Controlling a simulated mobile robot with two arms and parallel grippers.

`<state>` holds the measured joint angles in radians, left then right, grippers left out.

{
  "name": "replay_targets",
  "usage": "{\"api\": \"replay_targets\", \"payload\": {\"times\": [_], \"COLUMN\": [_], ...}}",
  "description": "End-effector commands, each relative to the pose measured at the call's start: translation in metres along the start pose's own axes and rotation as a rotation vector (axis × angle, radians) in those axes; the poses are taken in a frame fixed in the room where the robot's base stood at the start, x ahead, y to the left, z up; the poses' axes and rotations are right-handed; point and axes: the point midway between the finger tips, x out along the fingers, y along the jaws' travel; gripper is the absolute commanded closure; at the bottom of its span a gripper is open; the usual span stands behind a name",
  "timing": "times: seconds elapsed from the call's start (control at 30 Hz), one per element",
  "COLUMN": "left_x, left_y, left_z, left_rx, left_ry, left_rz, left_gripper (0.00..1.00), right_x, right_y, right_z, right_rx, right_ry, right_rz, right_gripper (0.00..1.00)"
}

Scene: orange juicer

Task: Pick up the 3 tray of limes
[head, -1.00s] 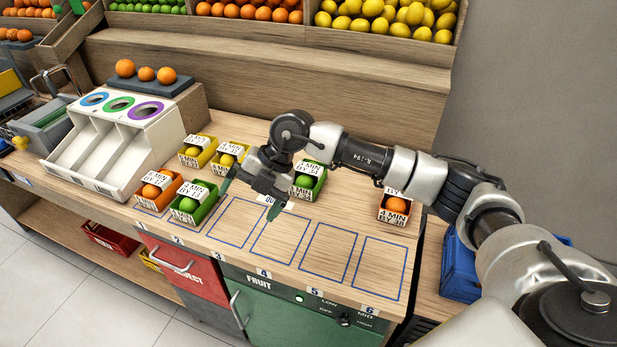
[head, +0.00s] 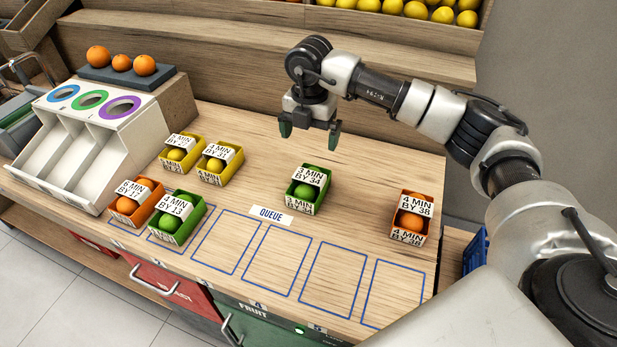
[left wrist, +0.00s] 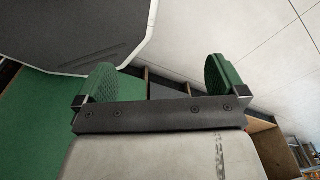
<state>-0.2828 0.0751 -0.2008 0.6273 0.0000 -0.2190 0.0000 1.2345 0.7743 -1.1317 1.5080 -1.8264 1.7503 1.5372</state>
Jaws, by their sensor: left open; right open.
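A green tray of limes (head: 306,192) with a card reading "3 MIN BY 34" stands on the counter behind the QUEUE label. Another green tray of limes (head: 175,221), its card reading "4 MIN BY 13", stands in a marked slot at the left. My right gripper (head: 310,127) is open and empty, above the counter behind the "3 MIN" tray, fingers pointing down. My left gripper (left wrist: 160,85) shows only in the left wrist view, open and with nothing between its fingers.
Two yellow trays of lemons (head: 219,164) and an orange tray (head: 135,203) stand to the left. Another orange tray (head: 411,218) stands at the right. A white dispenser (head: 82,142) stands at the far left.

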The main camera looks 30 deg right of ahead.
Motion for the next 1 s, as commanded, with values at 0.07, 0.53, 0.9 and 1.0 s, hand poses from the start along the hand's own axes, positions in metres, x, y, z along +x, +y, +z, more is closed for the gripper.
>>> {"api": "replay_targets", "payload": {"times": [0.07,0.53,0.9,1.0], "left_x": [0.015,0.07,0.064,0.064], "left_y": [0.0,0.0,-0.001,-0.001], "left_z": [0.006,0.033,0.022,0.022], "left_rx": [0.0,0.002,0.002,0.001], "left_ry": [-0.006,-0.039,-0.02,-0.021], "left_rz": [0.0,-0.001,-0.002,-0.002], "left_gripper": [0.0,0.0,0.0,0.0], "right_x": [0.016,0.072,0.118,0.126], "right_y": [0.0,0.001,0.001,0.001], "right_z": [0.0,-0.001,0.0,0.0], "right_rx": [-0.001,-0.002,-0.001,-0.001], "right_ry": [0.001,0.001,0.004,0.002], "right_rz": [0.0,0.001,-0.001,0.0], "right_gripper": [0.0,0.0,0.0,0.0]}}
